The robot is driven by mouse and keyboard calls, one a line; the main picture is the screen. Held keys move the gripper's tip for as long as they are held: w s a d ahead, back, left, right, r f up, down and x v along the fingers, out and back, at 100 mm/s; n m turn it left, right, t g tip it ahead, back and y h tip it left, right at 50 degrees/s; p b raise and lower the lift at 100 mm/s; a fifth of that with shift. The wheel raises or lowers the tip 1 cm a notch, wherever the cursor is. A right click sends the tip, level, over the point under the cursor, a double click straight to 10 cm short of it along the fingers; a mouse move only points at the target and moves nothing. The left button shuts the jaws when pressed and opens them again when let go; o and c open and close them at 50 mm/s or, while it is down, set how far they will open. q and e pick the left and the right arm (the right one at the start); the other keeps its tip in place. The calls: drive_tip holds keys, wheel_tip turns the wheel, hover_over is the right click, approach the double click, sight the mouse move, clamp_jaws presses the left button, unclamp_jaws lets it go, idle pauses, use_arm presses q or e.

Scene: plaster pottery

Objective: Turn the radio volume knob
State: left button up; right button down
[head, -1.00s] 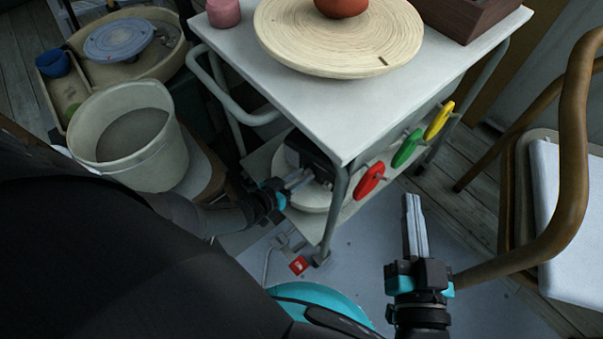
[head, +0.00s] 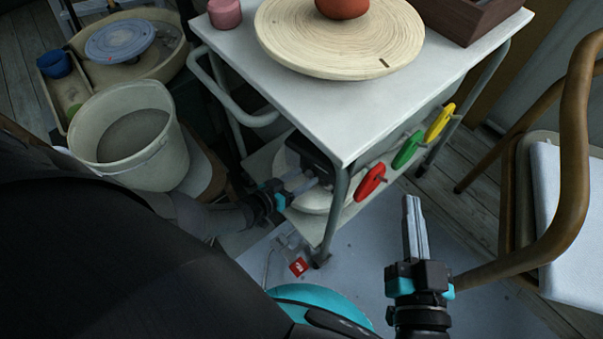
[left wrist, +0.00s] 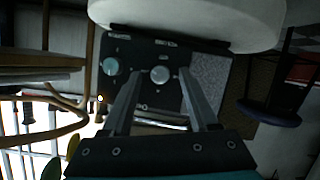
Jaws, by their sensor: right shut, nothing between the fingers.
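The radio (head: 312,157) is a dark box on the trolley's lower shelf in the head view, partly hidden under the top. In the left wrist view its dark front panel (left wrist: 137,58) shows a silver round knob (left wrist: 159,74), a teal-grey knob (left wrist: 110,66) to the left and a grey speaker grille (left wrist: 209,80) to the right. Which knob is the volume I cannot read. My left gripper (head: 313,182) is open at the radio; its fingers (left wrist: 159,84) stand either side of the silver knob, contact unclear. My right gripper (head: 412,200) is shut and empty, right of the trolley.
The white trolley top (head: 300,110) overhangs the radio and carries a round wooden board (head: 290,35). A bucket (head: 165,160) stands left, a chair (head: 565,215) right.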

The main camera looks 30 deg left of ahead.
idle(0.4)
use_arm(q)
drive_tip(key=shift+p+v, duration=0.55)
drive_tip(key=shift+v, duration=0.35)
drive_tip(key=shift+s+a+r+p, duration=0.15)
drive_tip(key=shift+s+r+p, duration=0.15)
drive_tip(key=shift+s, duration=0.1)
drive_tip(key=shift+p+v, duration=0.45)
drive_tip(key=shift+v, duration=0.35)
drive_tip(key=p+v, duration=0.4)
drive_tip(key=v, duration=0.6)
drive_tip(key=shift+s, duration=0.4)
use_arm(e)
drive_tip(key=s+d+f+g+h, duration=0.1)
drive_tip(key=s+d+g+h, duration=0.1)
drive_tip(key=d+g, duration=0.3)
drive_tip(key=s+d+f+g+h, duration=0.2)
drive_tip(key=d+g+h, duration=0.1)
drive_tip(key=d+g, duration=0.3)
drive_tip(key=shift+s+h, duration=0.3)
drive_tip(key=shift+s, duration=0.1)
use_arm(q)
drive_tip(key=shift+s+a, duration=0.1)
drive_tip(key=shift+a, duration=0.05)
use_arm(e)
drive_tip(key=shift+f, duration=0.15)
